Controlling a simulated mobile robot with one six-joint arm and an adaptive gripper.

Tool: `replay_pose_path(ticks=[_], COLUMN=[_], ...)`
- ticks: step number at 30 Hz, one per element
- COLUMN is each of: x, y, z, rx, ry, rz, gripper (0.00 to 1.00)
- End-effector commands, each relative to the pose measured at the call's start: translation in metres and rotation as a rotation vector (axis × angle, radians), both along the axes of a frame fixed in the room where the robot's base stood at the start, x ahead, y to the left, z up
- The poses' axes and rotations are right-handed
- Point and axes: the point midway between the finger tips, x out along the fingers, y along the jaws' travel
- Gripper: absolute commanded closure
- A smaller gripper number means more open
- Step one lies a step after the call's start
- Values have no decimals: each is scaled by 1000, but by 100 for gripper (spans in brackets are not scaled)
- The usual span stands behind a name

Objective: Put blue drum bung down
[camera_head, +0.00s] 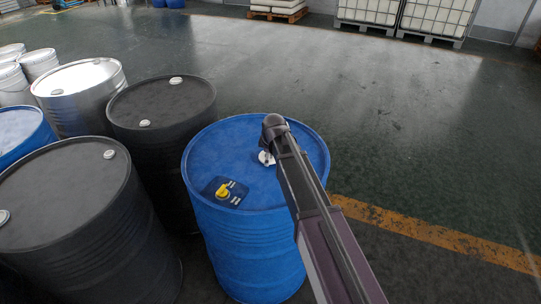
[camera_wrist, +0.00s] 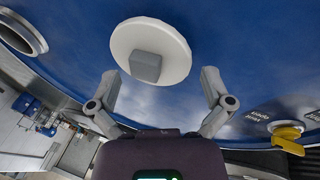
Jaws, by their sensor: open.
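The blue drum (camera_head: 240,245) stands upright in the middle of the head view, its lid facing up. The bung is a white disc with a grey square block on it; in the wrist view the bung (camera_wrist: 176,30) shows against the blue lid (camera_wrist: 230,40). My gripper (camera_wrist: 160,80) is open, with one finger on each side below the bung and a gap between each finger and the disc. In the head view something white, likely the bung (camera_head: 265,158), shows on the lid beside my arm's end. My arm hides part of the lid and most of the gripper.
A yellow-handled fitting (camera_head: 223,191) sits on a dark patch of the lid, and at right in the wrist view (camera_wrist: 287,138). A round ring (camera_wrist: 22,32) shows at upper left there. Black drums (camera_head: 165,105) crowd the left. The floor (camera_head: 400,130) at right is clear.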

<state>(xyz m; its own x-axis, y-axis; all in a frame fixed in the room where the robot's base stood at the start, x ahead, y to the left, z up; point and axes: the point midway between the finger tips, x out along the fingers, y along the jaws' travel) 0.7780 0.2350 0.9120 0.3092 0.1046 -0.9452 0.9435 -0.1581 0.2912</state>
Motion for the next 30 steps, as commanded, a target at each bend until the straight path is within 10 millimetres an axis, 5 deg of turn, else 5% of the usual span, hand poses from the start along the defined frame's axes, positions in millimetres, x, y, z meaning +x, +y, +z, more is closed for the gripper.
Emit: replay_pose_path(ticks=[30], x=[-27], y=[-10], z=[85], rx=[0], ry=[0], rz=[-1], gripper=[0])
